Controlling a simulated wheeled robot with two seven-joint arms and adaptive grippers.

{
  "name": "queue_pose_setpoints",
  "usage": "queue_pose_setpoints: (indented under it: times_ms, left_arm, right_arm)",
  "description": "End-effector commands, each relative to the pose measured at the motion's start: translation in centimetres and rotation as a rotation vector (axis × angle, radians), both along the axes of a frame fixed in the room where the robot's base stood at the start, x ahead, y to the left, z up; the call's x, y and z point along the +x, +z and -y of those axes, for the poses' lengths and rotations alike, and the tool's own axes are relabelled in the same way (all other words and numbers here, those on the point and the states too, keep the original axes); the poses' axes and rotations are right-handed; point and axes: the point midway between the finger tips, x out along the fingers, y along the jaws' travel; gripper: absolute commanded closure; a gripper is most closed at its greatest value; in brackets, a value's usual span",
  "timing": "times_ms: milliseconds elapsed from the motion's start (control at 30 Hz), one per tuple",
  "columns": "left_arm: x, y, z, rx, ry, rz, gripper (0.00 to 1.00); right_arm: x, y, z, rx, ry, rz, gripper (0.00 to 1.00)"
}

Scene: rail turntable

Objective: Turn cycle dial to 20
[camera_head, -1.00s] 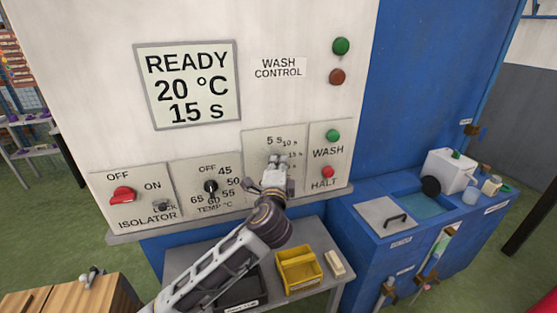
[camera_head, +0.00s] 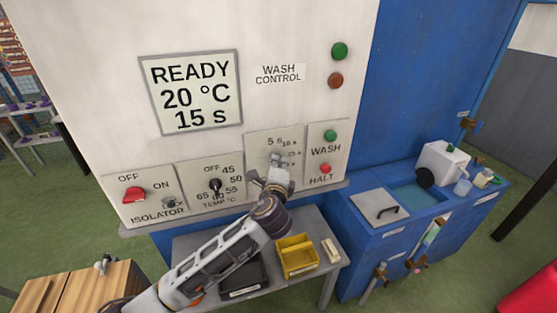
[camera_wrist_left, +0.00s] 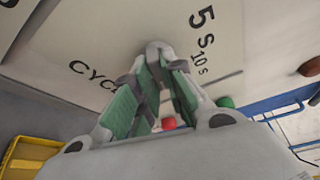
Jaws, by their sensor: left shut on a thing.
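The cycle dial is on the pale wash control panel (camera_head: 260,143), on a plate with marks for 5 s, 10 s and more. My left gripper (camera_head: 270,168) is at this plate, shut on the cycle dial, which its fingers mostly hide. In the left wrist view the green-padded fingers (camera_wrist_left: 158,75) close in towards the plate, beside "5 s" and "10 s". I cannot read the dial's pointer or see a 20 mark. The display (camera_head: 190,93) reads READY, 20 °C, 15 s. My right gripper is not in view.
The temperature dial (camera_head: 215,186) and red isolator switch (camera_head: 134,194) are to the left. The green wash button (camera_head: 330,136) and red halt button (camera_head: 325,168) are close on the right. Below are a yellow bin (camera_head: 297,257) and a black tray (camera_head: 245,281).

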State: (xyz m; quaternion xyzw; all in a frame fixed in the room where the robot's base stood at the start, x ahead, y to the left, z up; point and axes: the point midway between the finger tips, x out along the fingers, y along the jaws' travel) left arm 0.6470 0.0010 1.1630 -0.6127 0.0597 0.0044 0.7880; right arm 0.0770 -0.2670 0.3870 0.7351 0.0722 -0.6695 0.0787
Motion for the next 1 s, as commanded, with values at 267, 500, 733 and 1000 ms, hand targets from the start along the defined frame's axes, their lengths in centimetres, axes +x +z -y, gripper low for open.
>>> queue_pose_setpoints:
  times_ms: [267, 500, 733, 1000]
  left_arm:
    - [0.1, 0.8, -0.1, 0.08, 0.002, -0.019, 1.0]
    - [0.2, 0.8, -0.1, 0.156, 0.002, -0.043, 1.0]
    - [0.2, 0.8, -0.1, 0.239, 0.003, -0.068, 1.0]
    - [0.2, 0.7, 0.0, 0.353, 0.004, -0.106, 1.0]
  right_arm:
    - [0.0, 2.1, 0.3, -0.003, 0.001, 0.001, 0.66]
    - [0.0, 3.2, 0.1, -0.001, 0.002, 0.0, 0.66]
    - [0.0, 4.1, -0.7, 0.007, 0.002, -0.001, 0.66]
    - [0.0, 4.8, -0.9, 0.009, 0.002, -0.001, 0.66]
